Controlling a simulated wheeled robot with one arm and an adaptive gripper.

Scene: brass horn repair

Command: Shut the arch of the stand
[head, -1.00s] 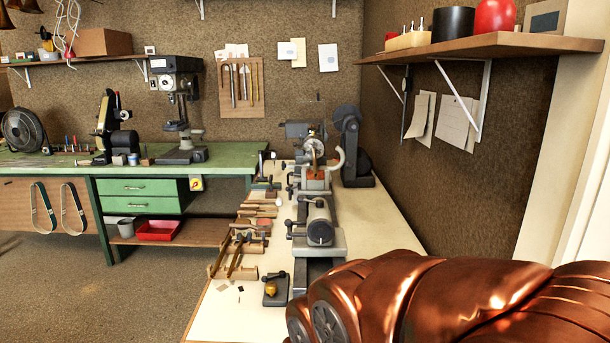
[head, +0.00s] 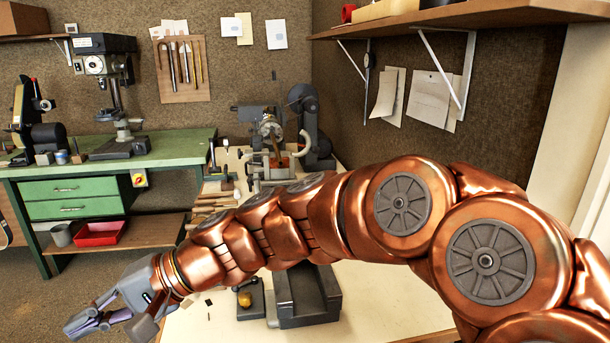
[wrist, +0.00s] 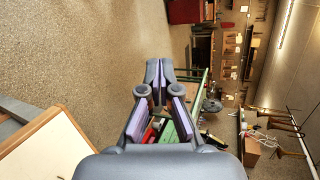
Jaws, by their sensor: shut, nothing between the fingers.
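A grey stand (head: 268,172) stands on the machine at the far part of the pale bench. A pale curved arch (head: 303,146) sticks out from its right side and appears swung open. My arm crosses in front and hides part of the machine. My gripper (head: 78,325) is at the lower left of the head view, beyond the bench's left edge and far from the stand. Its fingers are shut and empty, and they also show in the wrist view (wrist: 161,84). The stand is not recognisable in the wrist view.
A green bench (head: 170,147) with a drill press (head: 105,70) stands at the back left. A wooden shelf (head: 450,18) juts from the right wall above the pale bench (head: 385,300). A small block with a yellow knob (head: 245,298) lies near my arm.

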